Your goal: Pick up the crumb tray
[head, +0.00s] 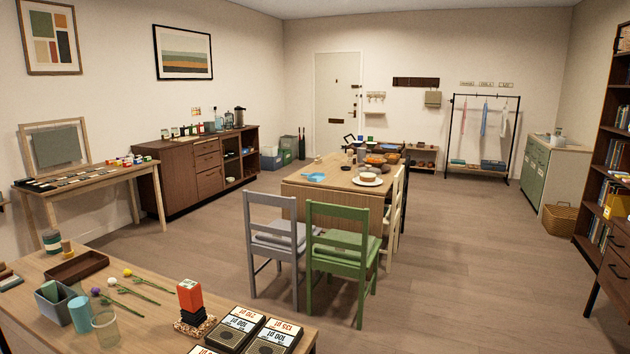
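I cannot tell for sure which thing is the crumb tray. A small light-blue flat piece (313,177) lies near the left front edge of the wooden dining table (335,187); its shape is too small to make out. A dark brown shallow tray (77,267) lies on the near wooden table at the lower left. Neither of my grippers shows in the head view.
A grey chair (271,236) and a green chair (342,250) stand at the dining table's near side. Flowers, cups and black boxes (237,328) lie on the near table (140,318). The floor (470,270) to the right is clear.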

